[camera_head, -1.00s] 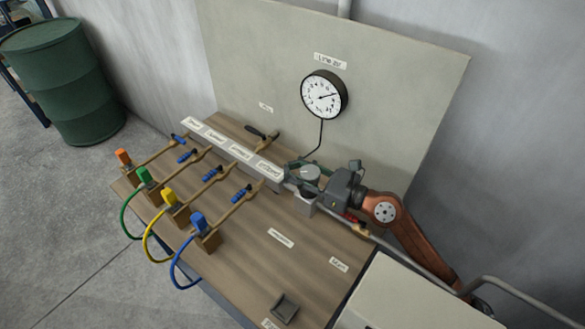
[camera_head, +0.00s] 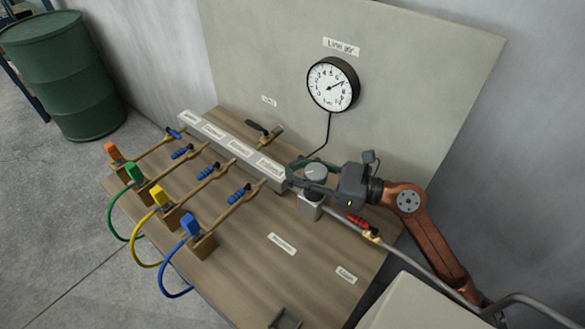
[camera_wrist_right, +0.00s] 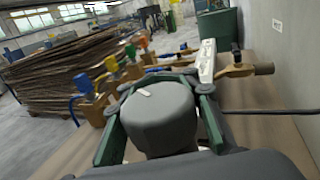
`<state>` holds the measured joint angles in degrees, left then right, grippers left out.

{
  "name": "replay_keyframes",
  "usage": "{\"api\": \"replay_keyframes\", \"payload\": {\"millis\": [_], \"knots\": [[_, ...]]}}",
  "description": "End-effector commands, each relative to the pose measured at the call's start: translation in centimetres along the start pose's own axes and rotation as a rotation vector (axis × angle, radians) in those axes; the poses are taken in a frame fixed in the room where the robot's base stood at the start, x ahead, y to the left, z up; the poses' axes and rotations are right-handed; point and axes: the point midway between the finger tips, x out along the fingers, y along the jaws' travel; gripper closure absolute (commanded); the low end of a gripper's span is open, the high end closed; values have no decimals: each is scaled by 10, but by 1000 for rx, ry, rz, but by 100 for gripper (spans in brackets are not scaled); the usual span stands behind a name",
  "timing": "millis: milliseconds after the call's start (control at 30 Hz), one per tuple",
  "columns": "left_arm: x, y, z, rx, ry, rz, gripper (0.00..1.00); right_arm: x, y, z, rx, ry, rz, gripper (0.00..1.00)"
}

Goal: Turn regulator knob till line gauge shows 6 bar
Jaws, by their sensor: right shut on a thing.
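The grey regulator knob (camera_head: 316,172) stands on the regulator body (camera_head: 311,207) at the right end of the manifold. My right gripper (camera_head: 312,174) comes in from the right and is shut around the knob. In the right wrist view the knob (camera_wrist_right: 158,115) sits between the two green fingers, with a pale mark on its top. The round white line gauge (camera_head: 333,84) hangs on the backboard above. Its needle points to the upper right; the numbers are too small to read surely. My left gripper is not in view.
A labelled manifold (camera_head: 232,149) has several branches with blue fittings and coloured valves, including a blue one (camera_head: 191,226). A red-handled valve (camera_head: 360,223) is on the pipe under my right arm. The front tabletop (camera_head: 235,275) is mostly clear.

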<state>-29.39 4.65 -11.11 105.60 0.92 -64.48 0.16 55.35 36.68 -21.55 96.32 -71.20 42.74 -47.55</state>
Motion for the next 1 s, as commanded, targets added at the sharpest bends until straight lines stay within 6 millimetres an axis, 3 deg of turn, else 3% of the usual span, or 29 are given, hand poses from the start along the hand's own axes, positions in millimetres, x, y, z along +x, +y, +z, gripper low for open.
{"api": "replay_keyframes", "payload": {"millis": [333,367,633,1000], "knots": [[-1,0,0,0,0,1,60,-2,-3,1,0,-1,-5,100],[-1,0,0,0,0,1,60,-2,-3,1,0,-1,-5,77],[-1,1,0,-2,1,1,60,0,-1,0,0,0,-2,58],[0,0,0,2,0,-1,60,-6,-1,0,0,1,-2,58]]}}
